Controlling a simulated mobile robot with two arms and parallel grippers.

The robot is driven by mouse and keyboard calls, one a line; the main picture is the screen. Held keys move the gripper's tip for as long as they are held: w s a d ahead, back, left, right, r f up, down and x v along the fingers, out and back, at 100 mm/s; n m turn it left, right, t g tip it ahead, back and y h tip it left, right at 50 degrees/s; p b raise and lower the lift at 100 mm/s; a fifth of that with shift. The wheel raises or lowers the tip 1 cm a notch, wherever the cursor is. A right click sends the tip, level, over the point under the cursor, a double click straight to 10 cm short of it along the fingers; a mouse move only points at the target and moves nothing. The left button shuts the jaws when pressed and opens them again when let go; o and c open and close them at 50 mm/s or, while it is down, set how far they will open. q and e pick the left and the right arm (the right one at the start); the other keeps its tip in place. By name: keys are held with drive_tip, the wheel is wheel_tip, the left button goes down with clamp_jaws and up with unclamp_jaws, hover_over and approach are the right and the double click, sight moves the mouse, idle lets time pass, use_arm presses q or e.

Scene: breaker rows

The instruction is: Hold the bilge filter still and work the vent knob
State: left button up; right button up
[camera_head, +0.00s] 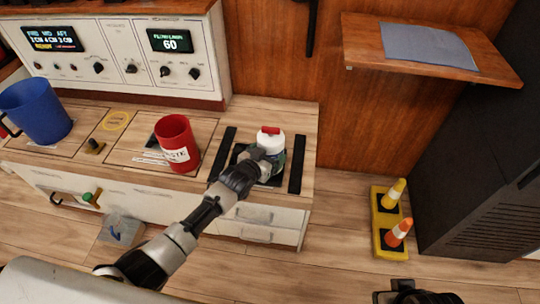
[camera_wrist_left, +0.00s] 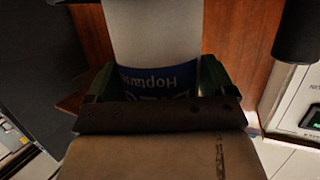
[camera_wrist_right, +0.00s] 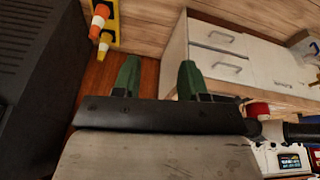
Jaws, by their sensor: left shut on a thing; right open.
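The bilge filter (camera_head: 272,142) is a white canister with a red vent knob (camera_head: 270,130) on top. It stands upright between two black strips at the counter's right end. My left gripper (camera_head: 262,163) is shut on its body, below the knob. In the left wrist view the filter's white body and blue label (camera_wrist_left: 155,80) lie between the green fingers; the knob is not seen there. My right gripper (camera_wrist_right: 157,80) is open and empty, off the counter over the floor.
A red mug (camera_head: 175,140) and a blue mug (camera_head: 36,110) stand left on the counter (camera_head: 225,112). Control panels (camera_head: 135,65) rise behind. A wooden shelf (camera_head: 380,50) juts from the wall at upper right. Cones on a yellow base (camera_head: 380,222) stand on the floor beside a dark cabinet (camera_head: 470,170).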

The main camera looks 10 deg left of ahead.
use_arm(q)
drive_tip(key=shift+w+a+f+b, duration=0.5)
drive_tip(key=shift+a+f+b, duration=0.3)
drive_tip(key=shift+f, duration=0.05)
use_arm(e)
drive_tip(key=shift+w+a+f+t+y, duration=0.15)
drive_tip(key=shift+w+a+t, duration=0.1)
drive_tip(key=shift+w+t, duration=0.5)
drive_tip(key=shift+w+a+f+t+y, duration=0.2)
drive_tip(key=shift+w+t, duration=0.25)
drive_tip(key=shift+w, duration=0.45)
drive_tip(key=shift+r, duration=0.15)
use_arm(q)
drive_tip(key=shift+f, duration=0.15)
drive_tip(key=shift+f, duration=0.1)
